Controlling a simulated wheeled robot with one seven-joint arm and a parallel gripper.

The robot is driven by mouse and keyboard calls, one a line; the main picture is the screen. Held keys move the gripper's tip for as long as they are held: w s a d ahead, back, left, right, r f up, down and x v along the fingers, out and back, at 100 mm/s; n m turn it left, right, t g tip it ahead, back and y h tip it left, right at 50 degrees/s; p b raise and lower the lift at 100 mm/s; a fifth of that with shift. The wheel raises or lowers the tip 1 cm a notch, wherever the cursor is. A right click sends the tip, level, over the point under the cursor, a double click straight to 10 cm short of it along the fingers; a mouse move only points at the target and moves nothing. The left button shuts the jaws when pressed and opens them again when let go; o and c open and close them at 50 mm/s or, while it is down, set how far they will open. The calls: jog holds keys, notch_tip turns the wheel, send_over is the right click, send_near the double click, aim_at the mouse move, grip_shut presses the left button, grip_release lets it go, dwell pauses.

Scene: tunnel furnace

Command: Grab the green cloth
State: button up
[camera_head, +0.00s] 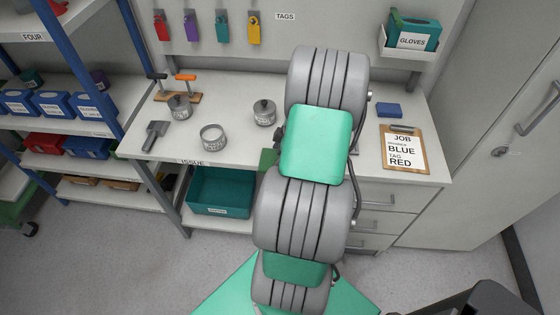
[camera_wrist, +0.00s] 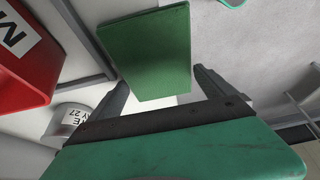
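The green cloth (camera_wrist: 146,45) shows in the wrist view as a flat, dark green rectangle at upper centre. My gripper (camera_wrist: 160,78) is open, with its two dark fingers well apart. The cloth's near edge lies in the gap between the fingers in the picture, nearer the left one; I cannot tell how far beyond the tips it is. I see no finger closed on it. In the head view a small dark green patch (camera_head: 268,160), probably the cloth, shows at the bench's front edge beside my arm. My arm hides the gripper there.
The bench (camera_head: 235,145) holds tins (camera_head: 213,137), a scraper (camera_head: 156,133) and a clipboard (camera_head: 403,150). A teal bin (camera_head: 221,191) sits below. In the wrist view a red container (camera_wrist: 25,75) and a labelled tin (camera_wrist: 68,121) are close on the left.

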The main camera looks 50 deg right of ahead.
jog(key=c, duration=0.9)
